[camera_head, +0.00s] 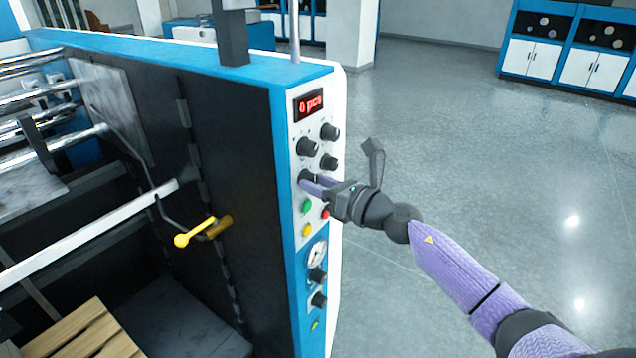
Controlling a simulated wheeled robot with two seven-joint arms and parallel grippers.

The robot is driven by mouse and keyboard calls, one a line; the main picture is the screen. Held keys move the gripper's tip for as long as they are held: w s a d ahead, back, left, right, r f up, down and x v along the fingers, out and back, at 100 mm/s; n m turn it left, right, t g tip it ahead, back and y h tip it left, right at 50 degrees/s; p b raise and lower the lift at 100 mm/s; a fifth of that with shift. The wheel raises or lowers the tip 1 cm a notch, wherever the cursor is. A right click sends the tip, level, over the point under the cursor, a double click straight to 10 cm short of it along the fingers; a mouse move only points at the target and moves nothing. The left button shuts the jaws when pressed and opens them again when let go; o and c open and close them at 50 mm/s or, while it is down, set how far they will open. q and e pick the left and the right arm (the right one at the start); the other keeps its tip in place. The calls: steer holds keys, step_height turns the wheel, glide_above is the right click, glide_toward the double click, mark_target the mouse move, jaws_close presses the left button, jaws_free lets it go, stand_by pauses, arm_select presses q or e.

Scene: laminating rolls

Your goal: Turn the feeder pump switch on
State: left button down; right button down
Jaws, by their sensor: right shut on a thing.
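A control panel (297,240) covers the narrow white and blue end face of the machine. Several black rotary knobs sit on it; their labels are too small to read. My right gripper (311,182) reaches in from the right and is shut on the lowest black knob (305,175) of the upper group. Its fingers partly hide this knob, so I cannot tell which way it points. The free knobs of this group are an upper right knob (330,131), a left knob (306,146) and a right knob (329,161). My left gripper is not in view.
A red display (309,105) reads "0 pcs". Below the gripper are a green button (306,205), a red button (325,214), a yellow button (307,230), a gauge (316,253) and more knobs. A yellow-handled crank (195,233) projects at left. The floor at right is clear.

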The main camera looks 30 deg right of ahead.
steer(key=shift+r+m+p, duration=0.2)
steer(key=shift+m+p, duration=0.6)
steer(key=shift+m, duration=0.4)
steer(key=m+p, duration=0.2)
steer(key=m, duration=0.1)
steer(key=shift+m, duration=0.3)
steer(key=m+p, duration=0.2)
steer(key=m, duration=0.3)
steer(key=shift+g, duration=0.4)
steer(key=shift+m, duration=0.3)
steer(key=shift+c, duration=1.5)
jaws_free()
steer(key=shift+f, duration=0.1)
